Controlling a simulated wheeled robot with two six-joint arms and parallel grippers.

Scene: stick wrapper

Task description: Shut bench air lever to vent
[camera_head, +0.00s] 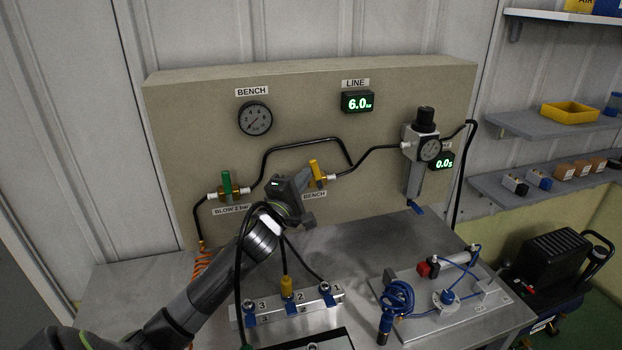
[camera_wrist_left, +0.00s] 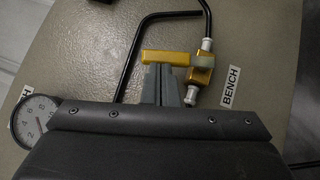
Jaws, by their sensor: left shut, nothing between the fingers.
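The yellow bench air lever (camera_head: 315,168) stands about upright on its brass valve, crosswise to the pipe, just above the BENCH label (camera_head: 314,195) on the beige panel. In the left wrist view the lever (camera_wrist_left: 165,57) lies across the top of the picture, with the valve body (camera_wrist_left: 201,75) at its right end. My left gripper (camera_head: 303,184) is at the lever's left side. Its fingers (camera_wrist_left: 160,72) are shut with nothing between them, and their tips are close at the lever; I cannot tell whether they touch. My right gripper is out of view.
A green blow lever (camera_head: 227,182) stands at the left. The bench gauge (camera_head: 255,118) is above; the line display (camera_head: 358,102) reads 6.0. A regulator (camera_head: 421,150) hangs at the right. A manifold (camera_head: 290,308) and a board with blue tubing (camera_head: 445,300) occupy the bench.

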